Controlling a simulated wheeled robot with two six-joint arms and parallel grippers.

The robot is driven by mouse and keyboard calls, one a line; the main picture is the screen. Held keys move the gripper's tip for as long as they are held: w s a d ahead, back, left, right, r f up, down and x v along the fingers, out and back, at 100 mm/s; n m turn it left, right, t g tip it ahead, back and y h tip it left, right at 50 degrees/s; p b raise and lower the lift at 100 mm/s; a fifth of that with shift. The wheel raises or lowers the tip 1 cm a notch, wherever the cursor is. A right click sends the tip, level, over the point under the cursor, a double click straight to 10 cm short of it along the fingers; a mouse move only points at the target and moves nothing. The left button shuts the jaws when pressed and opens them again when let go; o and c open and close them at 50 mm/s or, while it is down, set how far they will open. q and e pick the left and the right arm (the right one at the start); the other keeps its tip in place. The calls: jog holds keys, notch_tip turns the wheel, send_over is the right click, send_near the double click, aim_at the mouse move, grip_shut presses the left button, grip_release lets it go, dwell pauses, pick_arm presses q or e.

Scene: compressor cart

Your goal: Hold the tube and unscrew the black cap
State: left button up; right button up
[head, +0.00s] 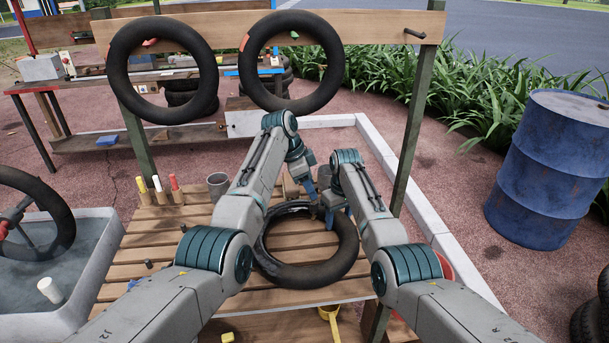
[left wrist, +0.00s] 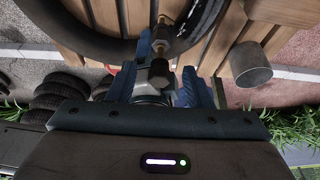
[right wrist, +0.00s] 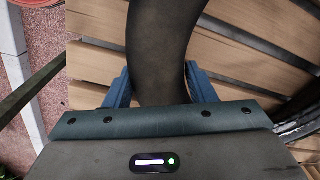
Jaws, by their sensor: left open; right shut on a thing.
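The black tube (head: 300,275) lies on the slatted wooden table (head: 165,240). My right gripper (head: 333,205) is shut on its upper right part. In the right wrist view the tube (right wrist: 162,45) passes between the blue fingers. My left gripper (head: 310,192) is open just above and left of the right one, over the tube's far side. In the left wrist view a brass-coloured valve stem (left wrist: 176,45) points down toward the space between the left gripper's fingers (left wrist: 166,68). A small dark part lies at the stem's end; I cannot tell whether it is the black cap.
A grey cup (head: 218,185) and several coloured bottles (head: 159,188) stand at the table's back left. Two tubes (head: 118,75) hang on a wooden rail behind. A water basin (head: 85,255) stands left, a blue barrel (head: 545,175) right. The table's left part is mostly clear.

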pick_arm(q)
jog(key=shift+f, duration=0.2)
jog(key=shift+c, duration=0.3)
grip_shut()
jog(key=shift+s+d+n+t+y, duration=0.15)
jog(key=shift+n+t, duration=0.15)
jog(key=shift+n, duration=0.5)
jog(key=shift+a+n+t+y, duration=0.15)
jog(key=shift+n+t, duration=0.15)
jog(key=shift+n, duration=0.5)
jog(key=shift+d, duration=0.1)
jog(key=shift+s+d+n+t, duration=0.15)
jog(key=shift+n+t, duration=0.35)
jog(key=shift+n, duration=0.6)
jog(key=shift+n+y, duration=0.3)
jog(key=shift+n, duration=0.2)
